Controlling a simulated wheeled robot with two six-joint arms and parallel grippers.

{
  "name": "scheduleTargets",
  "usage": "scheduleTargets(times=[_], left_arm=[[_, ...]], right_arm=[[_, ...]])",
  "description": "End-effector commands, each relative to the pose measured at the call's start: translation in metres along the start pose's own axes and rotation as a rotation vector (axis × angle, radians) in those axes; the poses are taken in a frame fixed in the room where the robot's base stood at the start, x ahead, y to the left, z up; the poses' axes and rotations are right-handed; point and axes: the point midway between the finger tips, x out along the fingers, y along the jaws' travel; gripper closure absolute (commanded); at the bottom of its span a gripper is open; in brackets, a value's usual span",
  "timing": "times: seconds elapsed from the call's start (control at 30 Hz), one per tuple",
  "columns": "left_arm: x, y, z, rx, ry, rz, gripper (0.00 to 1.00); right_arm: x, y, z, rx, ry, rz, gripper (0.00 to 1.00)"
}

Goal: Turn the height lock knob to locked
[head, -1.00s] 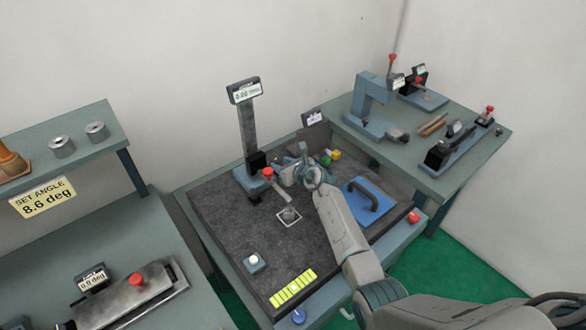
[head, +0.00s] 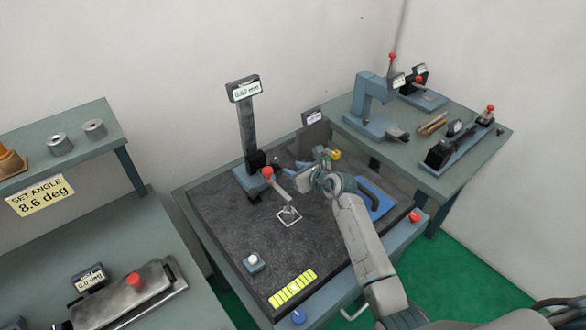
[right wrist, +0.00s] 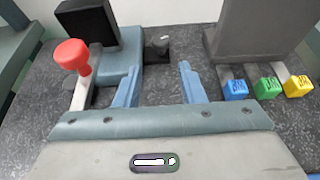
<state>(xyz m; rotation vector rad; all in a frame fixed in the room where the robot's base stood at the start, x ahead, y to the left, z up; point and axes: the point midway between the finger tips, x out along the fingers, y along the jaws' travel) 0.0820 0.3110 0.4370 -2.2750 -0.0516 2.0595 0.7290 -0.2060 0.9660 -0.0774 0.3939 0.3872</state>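The height gauge stands at the back of the dark plate, with a grey post (head: 248,130), a display on top and a blue-grey base (head: 243,180). A red knob (head: 268,172) sits on its light arm; it also shows at the left of the right wrist view (right wrist: 71,56). A small dark knob with a pale mark (right wrist: 158,45) is on the base, ahead of the fingers and apart from them. I cannot tell for sure which is the height lock knob. My right gripper (right wrist: 162,68) is open and empty; it is right of the gauge (head: 303,170). My left gripper is not in view.
Blue, green and yellow blocks (right wrist: 268,87) stand right of the fingers by a grey upright block (right wrist: 250,30). A blue plate with a dark handle (head: 378,200) lies partly behind my arm.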

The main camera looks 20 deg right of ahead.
Motion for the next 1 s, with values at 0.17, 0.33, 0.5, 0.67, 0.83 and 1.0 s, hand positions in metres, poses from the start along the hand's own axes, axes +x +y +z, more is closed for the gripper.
scheduleTargets(times=[0.17, 0.33, 0.5, 0.67, 0.83, 1.0], left_arm=[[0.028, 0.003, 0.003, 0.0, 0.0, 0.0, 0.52], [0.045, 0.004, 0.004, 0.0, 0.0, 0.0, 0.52], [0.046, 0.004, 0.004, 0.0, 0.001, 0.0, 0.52], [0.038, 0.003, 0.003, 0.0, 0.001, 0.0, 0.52], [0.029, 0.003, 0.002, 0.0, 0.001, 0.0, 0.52], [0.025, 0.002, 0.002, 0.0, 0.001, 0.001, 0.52]], right_arm=[[0.011, -0.026, -0.011, -0.058, 0.029, 0.136, 0.64], [0.007, -0.047, -0.005, -0.122, 0.014, 0.285, 0.64], [0.005, -0.053, 0.003, -0.147, -0.006, 0.349, 0.64], [0.02, -0.046, 0.006, -0.144, -0.008, 0.353, 0.64], [0.049, -0.035, 0.006, -0.143, -0.006, 0.351, 0.64], [0.075, -0.026, 0.004, -0.144, -0.006, 0.351, 0.64]])
